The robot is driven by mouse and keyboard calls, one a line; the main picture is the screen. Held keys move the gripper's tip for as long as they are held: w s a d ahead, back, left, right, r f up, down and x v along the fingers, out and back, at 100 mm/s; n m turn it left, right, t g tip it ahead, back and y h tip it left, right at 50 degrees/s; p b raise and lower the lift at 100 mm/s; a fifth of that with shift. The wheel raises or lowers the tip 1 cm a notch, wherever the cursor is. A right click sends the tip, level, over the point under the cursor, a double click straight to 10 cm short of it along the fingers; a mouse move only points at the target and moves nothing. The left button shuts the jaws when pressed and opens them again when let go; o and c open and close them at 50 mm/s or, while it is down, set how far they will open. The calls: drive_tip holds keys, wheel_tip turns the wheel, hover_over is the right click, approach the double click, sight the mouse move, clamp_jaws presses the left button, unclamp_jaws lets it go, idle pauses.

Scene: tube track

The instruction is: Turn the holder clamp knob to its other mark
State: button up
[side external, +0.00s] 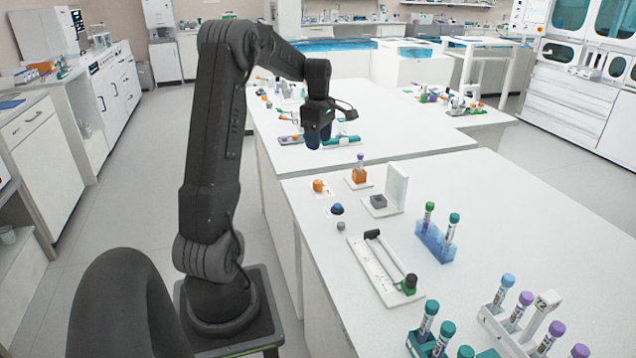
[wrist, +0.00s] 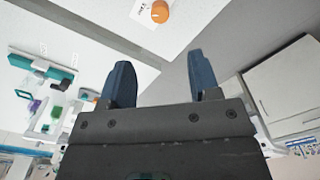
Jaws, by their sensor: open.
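My gripper (side external: 319,137) is open and empty, held high above the bench in the side external view. Its two blue fingers stand apart in the wrist view (wrist: 160,68). An orange knob (side external: 319,186) sits on a small white plate near the bench's left edge, below my gripper and apart from it. The knob shows in the wrist view (wrist: 160,11) at the top edge, with dark marks on the plate beside it. Its setting is too small to tell. An orange holder (side external: 359,176) with a purple-capped tube upright in it stands to the right of the knob.
A blue dome (side external: 337,209) and a small grey knob (side external: 341,226) lie nearer the camera. A grey block (side external: 378,201) stands by an upright white panel. A long white tray (side external: 377,270) and a blue tube rack (side external: 434,243) are farther right. Bare bench lies between them.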

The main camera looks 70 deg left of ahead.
sight(318, 181)
wheel_tip(318, 181, down, 14)
drive_tip(key=shift+a+r, duration=0.1)
idle(0.5)
drive_tip(key=c, duration=0.9)
